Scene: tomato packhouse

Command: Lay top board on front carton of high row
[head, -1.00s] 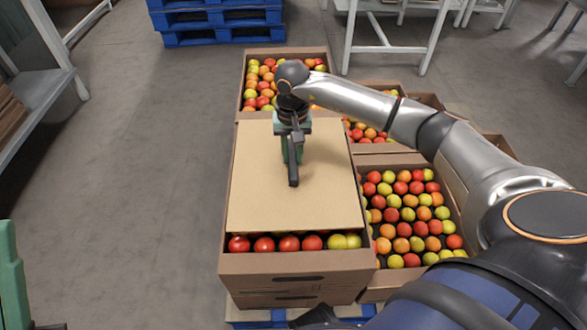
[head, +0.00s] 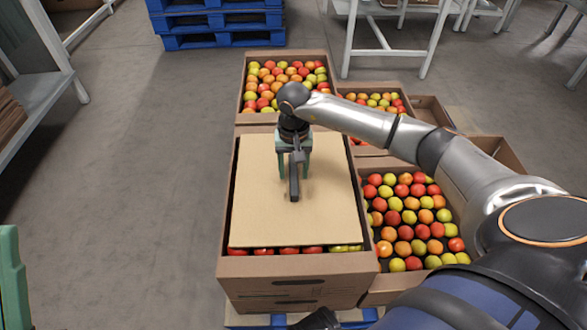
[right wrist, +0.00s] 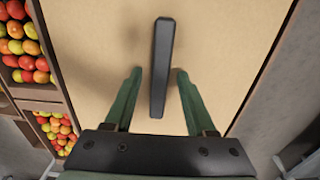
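The top board (head: 265,215) is a flat tan sheet with a dark bar-shaped handle (head: 294,185) in its middle. It lies over the tomatoes of the front carton (head: 298,270) of the high row, inside the rim as seen from above. A thin strip of tomatoes shows along its near edge. My right gripper (head: 294,162) is above the board; in the right wrist view its green fingers (right wrist: 158,85) stand apart on both sides of the handle, with gaps.
An open carton of tomatoes (head: 287,119) stands behind the boarded one. Lower open cartons (head: 367,283) stand to the right. Blue pallets (head: 220,42) and a pale table (head: 433,50) are at the back. The floor to the left is clear.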

